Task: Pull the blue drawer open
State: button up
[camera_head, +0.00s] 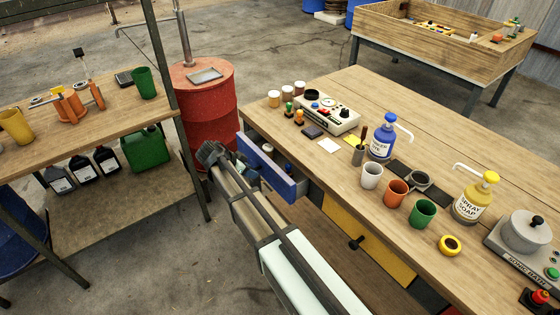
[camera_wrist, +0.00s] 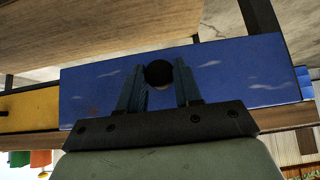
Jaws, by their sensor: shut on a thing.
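The blue drawer (camera_head: 267,170) stands pulled out from the left end of the wooden workbench, and some small items show inside it. Its blue front also fills the middle of the wrist view (camera_wrist: 230,75). My gripper (camera_wrist: 160,82) is shut on the drawer's round black knob (camera_wrist: 158,73), one finger on each side of it. In the head view my gripper (camera_head: 212,153) is at the drawer's outer side, and my arm hides part of the drawer front.
A yellow drawer (camera_head: 365,243) is beside the blue one. The workbench top (camera_head: 440,150) carries bottles, cups and a control box (camera_head: 327,113). A red barrel (camera_head: 205,110) stands behind my gripper. A side table (camera_head: 110,110) is at left, with bare floor between.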

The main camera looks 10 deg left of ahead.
jog(key=s+a, duration=0.5)
jog(key=a, duration=0.1)
jog(key=shift+s, duration=0.4)
dwell(0.6)
jog(key=o, duration=1.6)
jog(key=shift+d, duration=0.1)
jog(key=v, duration=0.7)
dwell(0.5)
